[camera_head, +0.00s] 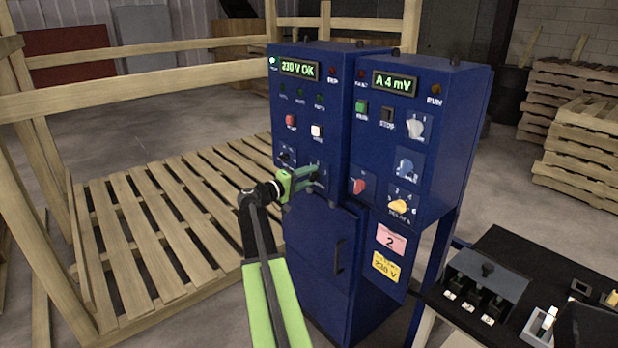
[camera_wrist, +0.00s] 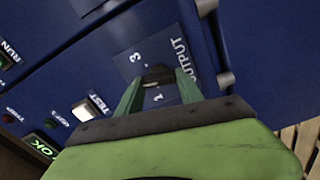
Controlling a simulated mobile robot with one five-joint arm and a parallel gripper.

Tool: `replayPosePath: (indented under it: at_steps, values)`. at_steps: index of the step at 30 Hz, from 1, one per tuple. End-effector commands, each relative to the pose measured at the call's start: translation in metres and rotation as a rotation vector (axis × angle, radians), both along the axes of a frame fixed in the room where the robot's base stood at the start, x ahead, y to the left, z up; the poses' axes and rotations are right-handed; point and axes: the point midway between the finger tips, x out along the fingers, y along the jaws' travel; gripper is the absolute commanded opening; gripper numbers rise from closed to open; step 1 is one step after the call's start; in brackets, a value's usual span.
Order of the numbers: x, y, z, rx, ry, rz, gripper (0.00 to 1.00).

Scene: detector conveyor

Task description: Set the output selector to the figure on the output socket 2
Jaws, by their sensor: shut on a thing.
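The output selector (camera_wrist: 157,76) is a dark knob on a blue plate lettered OUTPUT, with figures 3 and 1 readable beside it in the wrist view. My gripper (camera_wrist: 158,84) is shut on this knob, its green fingers on either side. The knob's pointing direction is hidden by the fingers. In the head view my gripper (camera_head: 319,179) reaches the left blue cabinet's (camera_head: 310,120) lower panel and covers the selector. A pink tag (camera_head: 391,240) on the right cabinet reads 2. I cannot tell which socket is output socket 2.
The right cabinet (camera_head: 455,120) carries several coloured knobs and a display reading A 4 mV. The left display (camera_head: 299,69) reads 230 V OK. A yellow tag (camera_head: 386,267) reads 230 V. A black bench (camera_head: 540,262) stands right; a wooden pallet (camera_head: 150,230) lies left.

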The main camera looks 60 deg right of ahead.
Motion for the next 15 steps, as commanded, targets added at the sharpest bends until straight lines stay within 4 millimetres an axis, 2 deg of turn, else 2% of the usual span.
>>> replayPosePath:
  at_steps: [7,15]
  values:
    - [-0.0007,0.0002,-0.0012,0.045,0.130,-0.002,0.03]
    - [-0.0008,0.0002,-0.0015,0.067,0.197,-0.003,0.03]
